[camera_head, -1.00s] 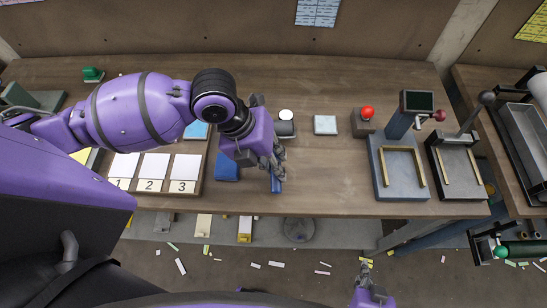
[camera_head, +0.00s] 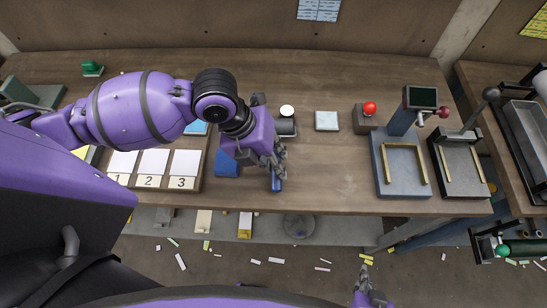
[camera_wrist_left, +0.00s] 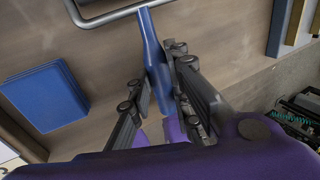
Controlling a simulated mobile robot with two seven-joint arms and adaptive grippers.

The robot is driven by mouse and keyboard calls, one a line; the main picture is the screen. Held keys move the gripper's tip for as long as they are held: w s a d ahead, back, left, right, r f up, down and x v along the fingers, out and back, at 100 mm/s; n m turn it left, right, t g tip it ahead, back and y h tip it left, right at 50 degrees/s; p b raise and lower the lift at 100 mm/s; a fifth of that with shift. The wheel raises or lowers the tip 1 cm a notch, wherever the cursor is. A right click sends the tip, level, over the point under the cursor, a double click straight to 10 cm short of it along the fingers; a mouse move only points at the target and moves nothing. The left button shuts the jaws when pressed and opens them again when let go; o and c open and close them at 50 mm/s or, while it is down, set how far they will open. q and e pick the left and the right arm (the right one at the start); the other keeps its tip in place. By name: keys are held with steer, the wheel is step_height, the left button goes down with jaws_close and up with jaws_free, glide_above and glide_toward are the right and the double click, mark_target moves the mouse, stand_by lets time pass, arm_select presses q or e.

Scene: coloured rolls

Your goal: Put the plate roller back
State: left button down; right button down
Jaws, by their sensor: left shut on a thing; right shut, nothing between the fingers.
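The plate roller has a blue handle (camera_wrist_left: 153,50) and a bent metal frame (camera_wrist_left: 110,15), seen in the left wrist view; a dark cylinder shows at that view's top edge. In the head view the handle's end (camera_head: 277,184) sticks out below my left gripper (camera_head: 276,163). My left gripper is shut on the handle, with its fingers (camera_wrist_left: 160,98) on either side of it. I cannot tell whether the roller touches the table. My right gripper (camera_head: 366,277) is shut and empty at the bottom edge, low in front of the table.
A blue pad (camera_head: 227,163) lies left of my left gripper. Numbered white cards (camera_head: 152,162) are farther left. A grey square block (camera_head: 326,121), a red button (camera_head: 369,108) and a grey press (camera_head: 404,160) stand to the right. The tabletop (camera_head: 330,170) before the block is clear.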

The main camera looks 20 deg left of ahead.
arm_select(q)
steer(key=shift+f, duration=0.45)
steer(key=c, duration=1.5)
jaws_free()
steer(key=shift+c, duration=0.2)
steer(key=v, duration=1.2)
